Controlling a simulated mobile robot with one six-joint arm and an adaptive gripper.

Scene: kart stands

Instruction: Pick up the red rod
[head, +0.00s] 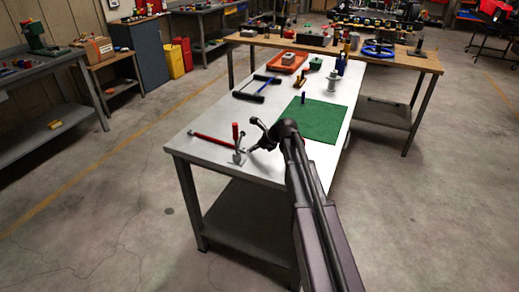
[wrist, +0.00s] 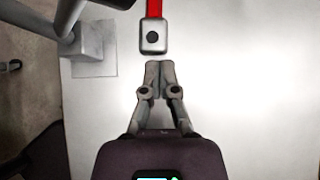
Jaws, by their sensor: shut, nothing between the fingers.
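A long red rod (head: 212,140) lies on the near left part of the white table (head: 190,153). In the wrist view a red bar (wrist: 154,8) with a grey block end (wrist: 153,37) that has a dark round spot lies just ahead of my fingertips; it appears to be this rod. My gripper (head: 248,150) is low over the table near the rod's right end. In the wrist view my gripper (wrist: 159,66) is shut and empty, its fingertips close to the block but not around it.
A grey stand (head: 239,158) with an upright red part (head: 236,131) stands beside the gripper; its grey post (wrist: 86,42) shows left in the wrist view. A green mat (head: 323,122), black-handled tool (head: 250,97) and orange tray (head: 287,69) lie farther back. Bare tabletop lies right of my fingers in the wrist view.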

